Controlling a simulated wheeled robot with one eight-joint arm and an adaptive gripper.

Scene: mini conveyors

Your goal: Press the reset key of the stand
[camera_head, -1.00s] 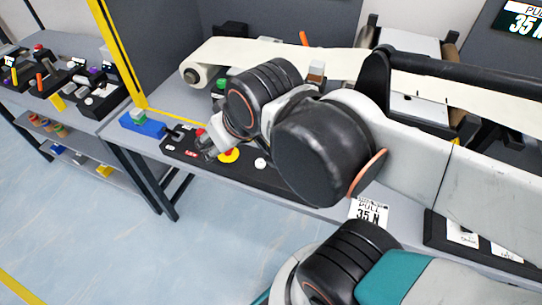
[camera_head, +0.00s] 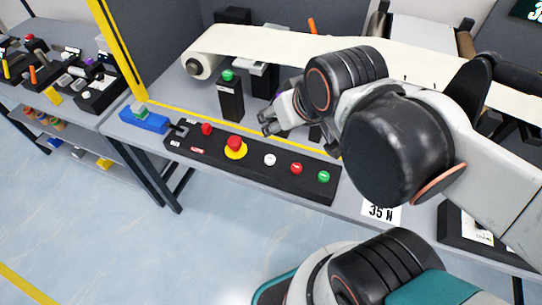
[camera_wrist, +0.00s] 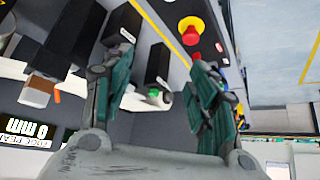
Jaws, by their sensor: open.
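A black control panel (camera_head: 215,158) lies along the table's front edge. It carries a small red button (camera_head: 207,129), a red mushroom button on a yellow disc (camera_head: 235,146), a white button (camera_head: 269,160), a red button (camera_head: 296,168) and a green button (camera_head: 323,176). Their labels are too small to read, so I cannot tell which is the reset key. A black post with a green top (camera_head: 229,92) stands behind the panel. My gripper (camera_head: 267,123) is open and empty, behind the panel and right of the post. In the wrist view the green top (camera_wrist: 159,97) shows between my fingers (camera_wrist: 158,88).
A blue box (camera_head: 144,119) sits left of the panel. A conveyor with a pale belt (camera_head: 270,43) runs behind. A yellow line (camera_head: 290,140) crosses the table between panel and conveyor. A second table with parts (camera_head: 75,75) stands at the left.

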